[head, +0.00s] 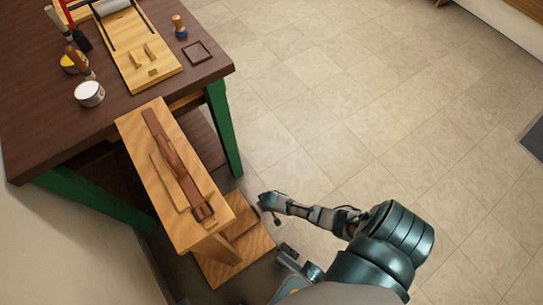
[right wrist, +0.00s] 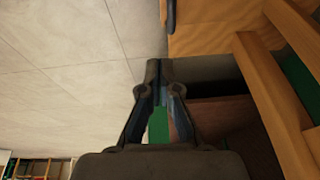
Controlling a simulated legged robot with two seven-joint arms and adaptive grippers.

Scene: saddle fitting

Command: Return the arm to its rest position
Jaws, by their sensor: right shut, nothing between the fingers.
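My right arm reaches in from the lower right in the head view. Its gripper (head: 268,203) is beside the wooden stand (head: 222,205), above the floor and to the right of the stand. The gripper also shows in the right wrist view (right wrist: 154,66), where its fingertips meet with nothing between them. It looks clear of the stand and of the bench. My left gripper is not in either view.
The wooden stand carries a brown leather strap piece (head: 168,150) on its top. A dark workbench (head: 120,120) with green legs (head: 224,128) holds a jar (head: 89,93), tools and a wooden board (head: 150,74). The tiled floor (head: 350,100) to the right is open.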

